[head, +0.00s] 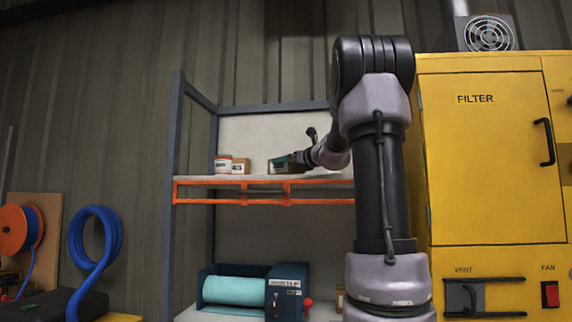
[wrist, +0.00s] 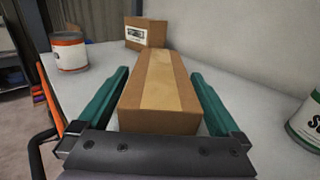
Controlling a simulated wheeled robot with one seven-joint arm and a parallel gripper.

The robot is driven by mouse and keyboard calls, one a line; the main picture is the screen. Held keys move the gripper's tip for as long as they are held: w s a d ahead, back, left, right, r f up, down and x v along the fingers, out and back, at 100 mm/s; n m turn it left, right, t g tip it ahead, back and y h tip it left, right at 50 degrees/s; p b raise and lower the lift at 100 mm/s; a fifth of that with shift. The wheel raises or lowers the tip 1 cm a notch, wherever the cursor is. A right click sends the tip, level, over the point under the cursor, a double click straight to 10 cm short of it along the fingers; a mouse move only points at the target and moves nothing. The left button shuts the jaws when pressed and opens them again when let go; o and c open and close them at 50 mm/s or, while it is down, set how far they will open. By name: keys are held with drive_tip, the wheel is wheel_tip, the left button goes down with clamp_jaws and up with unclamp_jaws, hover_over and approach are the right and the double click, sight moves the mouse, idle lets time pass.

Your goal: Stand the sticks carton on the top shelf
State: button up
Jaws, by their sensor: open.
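A brown carton (wrist: 160,95) with a tan tape strip rests on the top shelf (wrist: 95,68), its long side lying along the shelf. No label shows on its visible faces, so I cannot read whether it is the sticks carton. My gripper (wrist: 160,74) is open, with one green finger on each side of the carton. A gap shows at the right finger; the left finger is close to the carton, and contact is unclear. In the head view, my gripper (head: 284,159) is over the shelf and partly covers a carton (head: 282,168).
A can with an orange-red band (wrist: 69,50) and a labelled box (wrist: 146,33) stand beyond the carton. A white and green can (wrist: 307,125) stands at right. An orange rail (head: 240,182) edges the shelf front. A yellow filter cabinet (head: 485,160) stands right of my arm.

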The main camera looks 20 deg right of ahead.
drive_tip(key=s, duration=0.3)
drive_tip(key=s+d, duration=0.1)
drive_tip(key=s, duration=0.3)
drive_tip(key=s+d, duration=0.1)
drive_tip(key=s, duration=0.2)
drive_tip(key=shift+s, duration=0.25)
drive_tip(key=s+a+f+n+g+y, duration=0.1)
drive_tip(key=s+a+f+n+g, duration=0.25)
drive_tip(key=a+f+n, duration=0.35)
drive_tip(key=s+a+f+n+g+y, duration=0.25)
drive_tip(key=s+a+n, duration=0.3)
drive_tip(key=a, duration=0.45)
drive_tip(key=s+a+f+n+g+h, duration=0.2)
drive_tip(key=s+f+n, duration=0.5)
drive_tip(key=n, duration=0.1)
drive_tip(key=s+a+f+n+g+h, duration=0.1)
drive_tip(key=s+f+n+g+h, duration=0.1)
drive_tip(key=s+f+n, duration=0.6)
drive_tip(key=shift+a+n+h, duration=0.4)
drive_tip(key=shift+n+h, duration=0.05)
drive_tip(key=shift+n, duration=0.2)
